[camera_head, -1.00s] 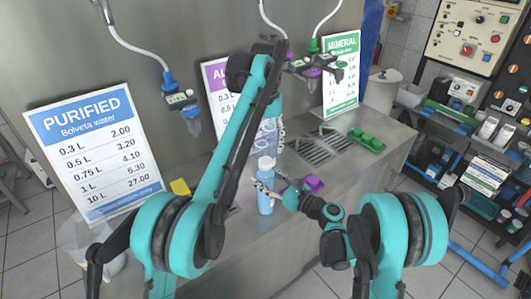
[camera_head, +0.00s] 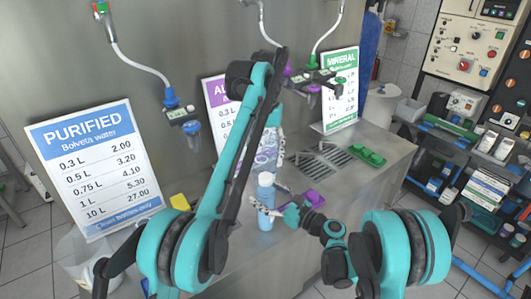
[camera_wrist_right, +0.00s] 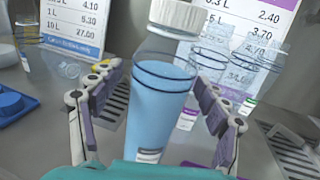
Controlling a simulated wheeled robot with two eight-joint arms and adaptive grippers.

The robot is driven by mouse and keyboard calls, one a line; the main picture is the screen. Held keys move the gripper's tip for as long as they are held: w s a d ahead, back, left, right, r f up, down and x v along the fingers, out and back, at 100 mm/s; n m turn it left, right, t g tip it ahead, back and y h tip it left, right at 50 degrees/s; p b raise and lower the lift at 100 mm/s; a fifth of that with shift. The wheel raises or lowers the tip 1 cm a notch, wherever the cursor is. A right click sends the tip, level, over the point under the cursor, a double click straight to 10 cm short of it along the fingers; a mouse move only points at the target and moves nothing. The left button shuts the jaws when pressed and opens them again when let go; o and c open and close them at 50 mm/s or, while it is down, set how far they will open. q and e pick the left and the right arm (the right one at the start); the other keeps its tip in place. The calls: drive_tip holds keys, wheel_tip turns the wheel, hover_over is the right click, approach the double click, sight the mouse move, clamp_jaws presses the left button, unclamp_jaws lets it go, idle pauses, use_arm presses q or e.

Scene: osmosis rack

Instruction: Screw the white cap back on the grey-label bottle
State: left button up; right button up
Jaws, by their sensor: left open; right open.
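A blue bottle (camera_head: 265,213) stands upright on the steel counter. A small pale label shows low on it in the right wrist view (camera_wrist_right: 160,110). The white cap (camera_wrist_right: 176,18) is at the bottle's top, also visible in the head view (camera_head: 266,179). I cannot tell whether it is screwed down. My right gripper (camera_wrist_right: 157,105) is open, one finger on each side of the bottle, with gaps visible beside it. My left gripper (camera_head: 280,143) is open, higher and mostly hidden by my left arm; I see nothing held in it.
Clear printed bottles (camera_wrist_right: 245,68) stand behind the blue bottle. A purple object (camera_head: 314,199) lies right of it and a yellow one (camera_head: 180,202) to its left. Taps hang above. A drain grate (camera_head: 325,160) and green tray (camera_head: 366,156) are further right.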

drive_tip(key=v, duration=1.1)
drive_tip(key=shift+s+d, duration=0.3)
use_arm(q)
drive_tip(key=shift+a, duration=0.1)
drive_tip(key=s+a+f+n+t, duration=0.1)
drive_tip(key=s+a+t, duration=0.3)
drive_tip(key=s+a, duration=0.75)
drive_tip(key=s+a+f+n+t, duration=0.1)
drive_tip(key=s+a+f+t, duration=0.2)
drive_tip(key=s+f, duration=1.3)
drive_tip(key=s+a, duration=0.1)
drive_tip(key=a, duration=0.2)
use_arm(e)
drive_tip(key=s+d+n+g+h, duration=0.1)
drive_tip(key=s+d+n+h, duration=0.2)
drive_tip(key=s+n, duration=0.4)
drive_tip(key=s+d+n+g+h, duration=0.2)
drive_tip(key=s+n+h, duration=0.4)
drive_tip(key=n, duration=0.4)
drive_tip(key=s+d+n+g+h, duration=0.1)
drive_tip(key=s+d+n+h, duration=0.2)
drive_tip(key=s+n, duration=0.4)
drive_tip(key=shift+s+d+f+n+h, duration=0.3)
drive_tip(key=shift+s+d+n+h, duration=0.1)
drive_tip(key=shift+n+h, duration=0.55)
